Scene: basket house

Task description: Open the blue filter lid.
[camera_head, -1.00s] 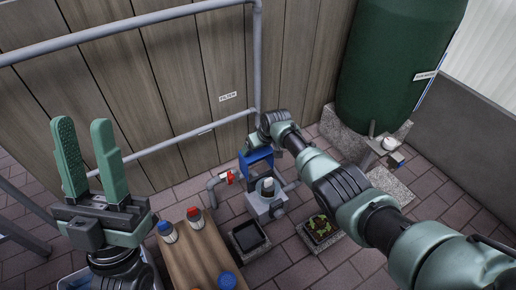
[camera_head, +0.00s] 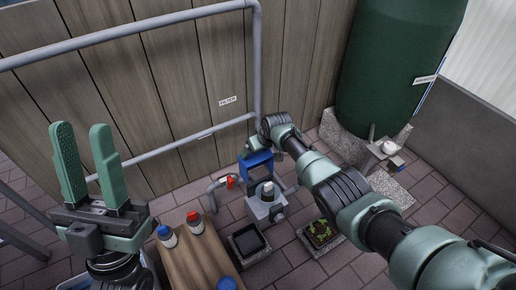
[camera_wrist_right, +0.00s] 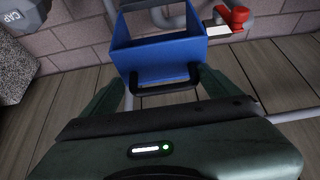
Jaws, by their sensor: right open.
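The blue filter lid (camera_head: 257,164) shows in the head view above the grey filter body (camera_head: 262,206), close to the wooden wall. In the right wrist view the blue lid (camera_wrist_right: 160,58) appears as an open box shape with a black handle (camera_wrist_right: 163,88) on its near edge. My right gripper (camera_wrist_right: 165,78) is open, with its two dark green fingers on either side of the handle; whether they touch it I cannot tell. In the head view its fingers are hidden behind my wrist. My left gripper (camera_head: 81,128) is open and empty, pointing up at the left.
A grey pipe with a red valve handle (camera_head: 230,182) is just left of the filter. A wooden table (camera_head: 203,262) holds several capped bottles. A black tray (camera_head: 249,242) and a plant tray (camera_head: 320,233) lie on the paving. A green tank (camera_head: 395,70) stands at the right.

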